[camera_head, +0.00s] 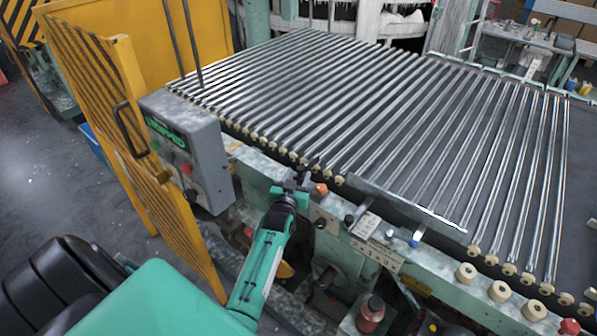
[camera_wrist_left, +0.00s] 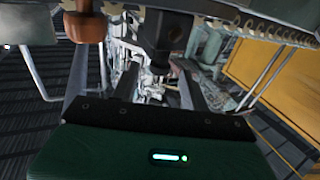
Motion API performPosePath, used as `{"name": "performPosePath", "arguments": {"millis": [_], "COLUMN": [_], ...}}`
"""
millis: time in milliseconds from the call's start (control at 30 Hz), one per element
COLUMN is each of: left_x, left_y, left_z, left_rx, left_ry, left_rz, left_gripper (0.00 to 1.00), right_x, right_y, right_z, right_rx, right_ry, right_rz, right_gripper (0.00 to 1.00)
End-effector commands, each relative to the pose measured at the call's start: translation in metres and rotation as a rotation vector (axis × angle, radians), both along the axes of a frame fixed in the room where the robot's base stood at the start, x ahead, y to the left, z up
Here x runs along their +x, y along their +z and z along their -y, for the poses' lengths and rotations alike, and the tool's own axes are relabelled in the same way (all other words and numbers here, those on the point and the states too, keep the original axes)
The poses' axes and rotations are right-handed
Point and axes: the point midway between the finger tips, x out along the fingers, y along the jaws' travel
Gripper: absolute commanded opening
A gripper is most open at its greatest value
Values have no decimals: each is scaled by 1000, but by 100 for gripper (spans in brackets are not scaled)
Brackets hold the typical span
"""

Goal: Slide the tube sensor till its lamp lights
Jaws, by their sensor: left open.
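My left gripper (camera_head: 289,187) is at the front rail of the tube conveyor, just left of an orange knob (camera_head: 321,188). In the left wrist view its two dark fingers (camera_wrist_left: 160,84) are apart. A black block with a narrower end (camera_wrist_left: 165,32), likely the tube sensor, is ahead, in line with the gap between them. I cannot tell whether they touch. In the head view a small dark part (camera_head: 303,167) shows just beyond the gripper; I cannot make out a lamp on it. The glass tubes (camera_head: 400,120) lie side by side on the conveyor. My right gripper is out of view.
A grey control box (camera_head: 200,150) and a yellow guard (camera_head: 125,130) stand to the left. A flat metal plate (camera_head: 410,205) and a blue-tipped knob (camera_head: 414,241) are along the rail to the right. A red-brown bottle (camera_head: 371,314) stands below the rail.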

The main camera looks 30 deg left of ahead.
Motion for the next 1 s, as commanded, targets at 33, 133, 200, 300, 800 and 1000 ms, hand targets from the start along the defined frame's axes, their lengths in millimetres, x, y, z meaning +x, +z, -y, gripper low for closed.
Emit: {"name": "performPosePath", "arguments": {"millis": [33, 133, 200, 300, 800, 1000], "left_x": [5, 10, 12, 14, 13, 14], "left_y": [1, 0, 0, 0, 0, 0], "left_z": [-2, -3, -4, -4, -4, -11], "left_rx": [0, 0, 0, 0, 0, 1], "left_ry": [0, 0, 0, 0, 0, 0], "left_rz": [0, 0, 1, 1, 0, 0], "left_gripper": [46, 46, 46, 46, 0, 0], "right_x": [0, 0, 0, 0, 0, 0], "right_y": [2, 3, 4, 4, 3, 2], "right_z": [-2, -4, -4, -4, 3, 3], "right_rx": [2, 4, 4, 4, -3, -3], "right_ry": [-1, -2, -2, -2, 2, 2], "right_rz": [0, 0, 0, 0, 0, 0], "right_gripper": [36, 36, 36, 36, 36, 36]}}
